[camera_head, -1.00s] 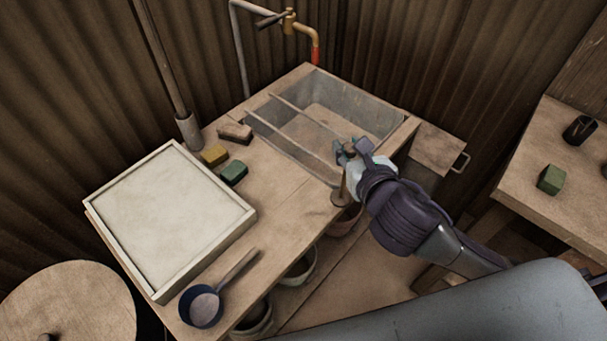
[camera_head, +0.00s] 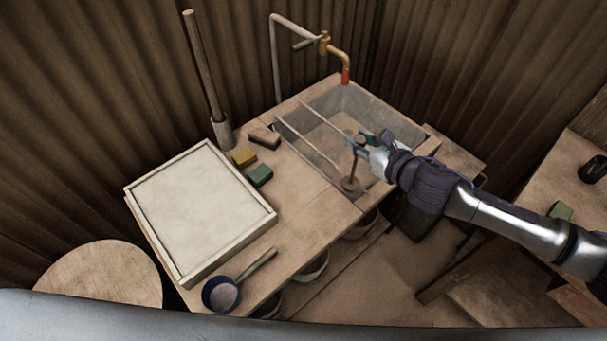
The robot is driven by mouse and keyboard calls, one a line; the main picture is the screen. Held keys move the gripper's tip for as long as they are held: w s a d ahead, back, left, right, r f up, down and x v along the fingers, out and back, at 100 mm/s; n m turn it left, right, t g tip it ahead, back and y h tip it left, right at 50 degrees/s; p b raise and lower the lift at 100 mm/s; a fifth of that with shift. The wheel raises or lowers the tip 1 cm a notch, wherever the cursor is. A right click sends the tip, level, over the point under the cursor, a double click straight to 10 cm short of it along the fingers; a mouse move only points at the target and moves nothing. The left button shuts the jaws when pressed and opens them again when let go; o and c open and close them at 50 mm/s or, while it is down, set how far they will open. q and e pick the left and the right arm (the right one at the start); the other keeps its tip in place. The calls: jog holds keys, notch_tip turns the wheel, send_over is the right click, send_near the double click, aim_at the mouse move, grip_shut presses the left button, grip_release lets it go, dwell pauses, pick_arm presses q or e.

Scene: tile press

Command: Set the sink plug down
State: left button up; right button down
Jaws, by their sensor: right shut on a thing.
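The sink plug (camera_head: 351,184) is a brown disc on a thin upright rod. My right gripper (camera_head: 362,142) is shut on the top of the rod, reaching in from the right. The disc hangs at the near side of the grey sink (camera_head: 375,108), in front of its near rim; I cannot tell whether it touches anything. The gripper hides part of the sink's near right side. My left gripper is not in view.
Two thin rails (camera_head: 312,146) cross the sink, under a brass tap (camera_head: 338,58). Left on the bench are a brush (camera_head: 264,137), a yellow block (camera_head: 244,157), a green block (camera_head: 259,176), a framed white slab (camera_head: 200,208) and a ladle (camera_head: 222,293).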

jog(key=s+a+f, duration=0.2)
jog(key=a+f, duration=0.7)
jog(key=shift+s+a+f+p, duration=0.15)
jog(key=shift+s+f+p, duration=0.15)
jog(key=shift+p, duration=0.15)
jog(key=shift+f, duration=0.2)
jog(key=c, duration=0.9)
grip_release()
